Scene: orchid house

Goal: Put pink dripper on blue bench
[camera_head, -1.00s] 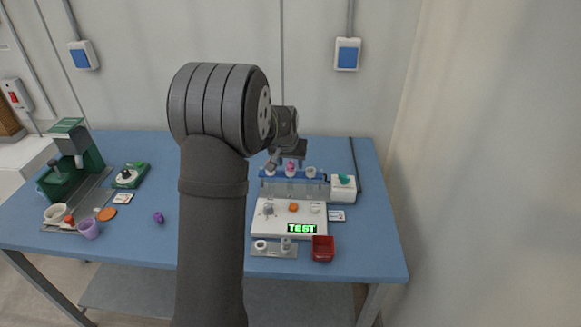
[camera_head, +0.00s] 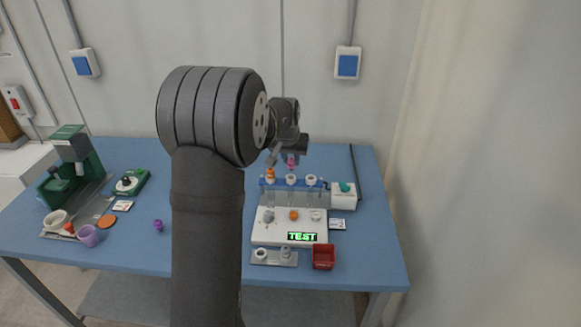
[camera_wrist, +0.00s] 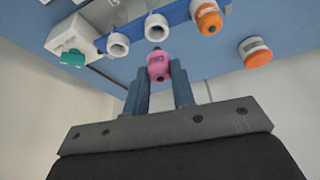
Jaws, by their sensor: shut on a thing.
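The pink dripper (camera_head: 291,160) is held by my gripper (camera_head: 290,149) above the middle place of the tube rack. In the wrist view the pink dripper (camera_wrist: 159,67) sits between the two fingertips of my gripper (camera_wrist: 160,78), which are shut on it. Its dark tip points toward the rack and is apart from the white collars. The blue bench (camera_head: 368,250) spreads under the rack and devices. Most of my gripper is hidden in the head view by its wrist housing.
The rack's blue rail (camera_head: 281,181) has an orange dripper (camera_head: 270,174) at left and open white collars at middle and right. A white box with a teal part (camera_head: 343,195) stands right of it. A white TEST device (camera_head: 270,237) and red tray (camera_head: 323,257) are in front. Bench at far right is clear.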

